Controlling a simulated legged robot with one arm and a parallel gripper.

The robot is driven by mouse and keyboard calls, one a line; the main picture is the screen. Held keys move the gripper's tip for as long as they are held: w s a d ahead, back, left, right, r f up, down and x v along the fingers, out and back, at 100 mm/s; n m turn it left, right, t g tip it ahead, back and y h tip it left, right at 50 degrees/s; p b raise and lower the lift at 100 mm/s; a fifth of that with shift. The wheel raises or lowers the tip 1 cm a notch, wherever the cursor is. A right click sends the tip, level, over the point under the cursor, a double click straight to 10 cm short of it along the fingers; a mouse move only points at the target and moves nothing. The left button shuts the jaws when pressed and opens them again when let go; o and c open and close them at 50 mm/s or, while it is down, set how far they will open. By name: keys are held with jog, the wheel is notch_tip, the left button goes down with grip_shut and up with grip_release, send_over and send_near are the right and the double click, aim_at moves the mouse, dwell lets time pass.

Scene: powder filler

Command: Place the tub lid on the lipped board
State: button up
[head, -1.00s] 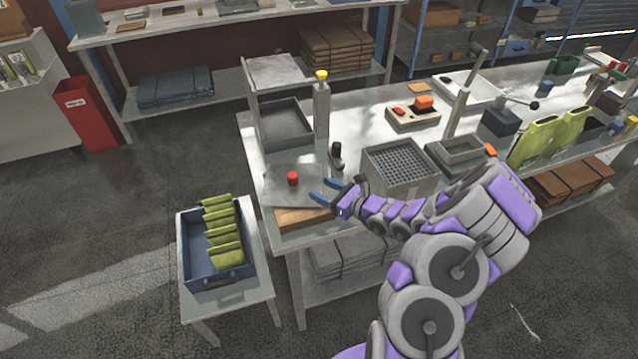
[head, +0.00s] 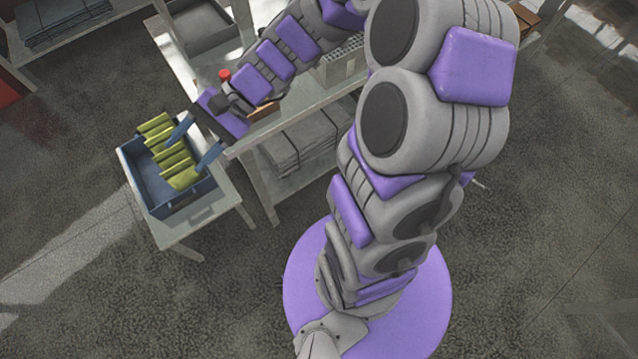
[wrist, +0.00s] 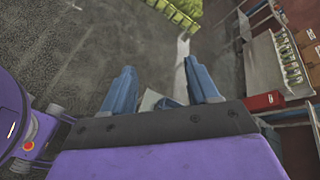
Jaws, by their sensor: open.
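My gripper (head: 194,143) is open, with its two blue fingers spread at the right side of the blue crate in the head view. In the wrist view my gripper (wrist: 160,82) shows nothing held between the fingers. I cannot make out the tub lid in either current view. A brown board (head: 264,110) shows in part at the bench's near edge, beside my arm; it may be the lipped board, but I cannot see a lip. My arm hides much of the bench top around it.
The blue crate (head: 149,186) holds several green pouches (head: 168,153) and stands on a small side table (head: 205,212). A red knob (head: 225,75) stands on the bench behind my forearm. Dark sheets (head: 310,139) lie on the lower shelf. The floor in front is clear.

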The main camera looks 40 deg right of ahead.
jog(key=s+d+n+g+h, duration=0.1)
jog(key=s+d+n+h, duration=0.25)
jog(key=s, duration=0.35)
jog(key=s+d+n+g+h, duration=0.2)
jog(key=s+d+n+h, duration=0.15)
jog(key=s, duration=0.45)
jog(key=s+d+n+t+h, duration=0.1)
jog(key=s+d+n+h, duration=0.1)
jog(key=s+d+h, duration=0.3)
jog(key=d+r, duration=0.1)
jog(key=d, duration=0.2)
jog(key=shift+s+d+t+h, duration=0.2)
jog(key=shift+s+t+h, duration=0.1)
jog(key=shift+h, duration=0.1)
